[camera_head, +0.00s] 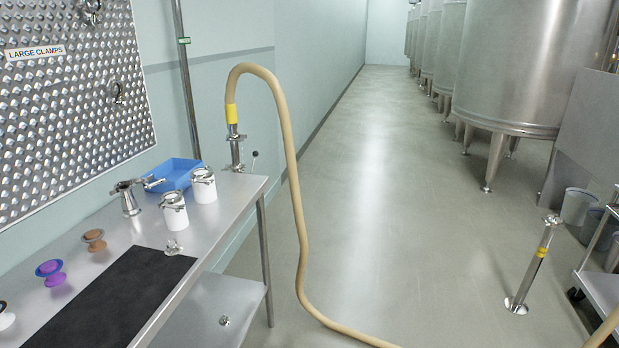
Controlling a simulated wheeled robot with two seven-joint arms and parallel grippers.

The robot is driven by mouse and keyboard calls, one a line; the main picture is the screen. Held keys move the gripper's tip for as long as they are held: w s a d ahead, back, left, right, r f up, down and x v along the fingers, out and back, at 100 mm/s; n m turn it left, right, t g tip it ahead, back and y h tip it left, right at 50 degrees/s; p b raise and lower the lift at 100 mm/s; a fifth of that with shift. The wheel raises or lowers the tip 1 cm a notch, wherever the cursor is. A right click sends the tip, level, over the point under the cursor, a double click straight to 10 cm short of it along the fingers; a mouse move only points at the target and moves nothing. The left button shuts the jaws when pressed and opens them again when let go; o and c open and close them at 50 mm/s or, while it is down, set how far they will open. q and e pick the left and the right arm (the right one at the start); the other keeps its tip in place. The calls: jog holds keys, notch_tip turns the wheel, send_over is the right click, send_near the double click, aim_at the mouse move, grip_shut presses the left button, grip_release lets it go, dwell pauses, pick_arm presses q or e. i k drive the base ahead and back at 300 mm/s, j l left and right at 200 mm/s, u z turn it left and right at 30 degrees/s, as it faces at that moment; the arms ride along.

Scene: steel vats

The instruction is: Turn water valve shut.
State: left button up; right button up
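A steel valve fitting (235,150) stands behind the far end of the steel table, at the wall side. A small lever with a dark knob (254,154) sticks up just to its right. A beige hose (290,150) with a yellow band (231,113) joins the top of the fitting, arches over and runs down to the floor. The fitting's lower part is hidden behind the table. I cannot tell from the lever whether the valve is open or shut. Neither of my grippers is in view.
The steel table (222,205) at left holds a blue bin (172,173), white canisters (203,186), clamps and a black mat (125,300). A short steel post (533,262) and a cart (605,265) stand at right. The floor between is clear except for the hose.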

aim_at(255, 153)
jog(key=i+l+u, duration=0.65)
jog(key=i+l, duration=0.15)
